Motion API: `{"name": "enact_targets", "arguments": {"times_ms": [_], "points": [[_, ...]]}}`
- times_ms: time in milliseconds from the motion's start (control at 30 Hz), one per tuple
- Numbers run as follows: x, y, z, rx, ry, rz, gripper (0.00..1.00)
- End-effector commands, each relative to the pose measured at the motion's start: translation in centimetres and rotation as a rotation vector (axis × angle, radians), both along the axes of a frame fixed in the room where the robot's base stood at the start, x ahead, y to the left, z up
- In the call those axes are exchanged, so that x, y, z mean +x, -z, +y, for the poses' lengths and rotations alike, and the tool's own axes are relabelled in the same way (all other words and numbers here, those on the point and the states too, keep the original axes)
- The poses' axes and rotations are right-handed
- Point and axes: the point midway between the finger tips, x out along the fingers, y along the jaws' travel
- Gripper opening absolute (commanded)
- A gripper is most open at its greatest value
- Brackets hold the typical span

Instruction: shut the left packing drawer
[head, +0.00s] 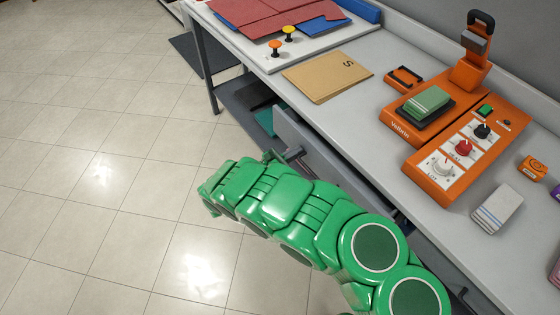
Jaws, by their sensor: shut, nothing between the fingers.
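The left packing drawer (325,157) is under the grey counter (310,117). Its grey front stands out from the counter edge, so the drawer is partly open, with a dark gap behind the front. A dark bar, which looks like its handle (290,154), juts out on the floor side. My green arm reaches from the lower right across the drawer front and covers much of it. The fingers of my gripper do not show; the arm hides them. I cannot tell whether anything of mine touches the drawer.
On the counter are a brown envelope (327,76), an orange device with knobs (457,145), a green-and-black block (428,102) and a white block (497,208). The tiled floor (100,150) at left is clear.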

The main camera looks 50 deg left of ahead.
Motion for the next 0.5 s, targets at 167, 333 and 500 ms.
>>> {"name": "enact_targets", "arguments": {"times_ms": [167,333,500], "points": [[3.4,0.0,-0.1,0.000,0.003,0.000,0.00],[5.5,0.0,0.0,-0.001,0.001,0.001,0.00],[6.7,0.0,0.0,-0.001,0.000,0.001,0.00]]}}
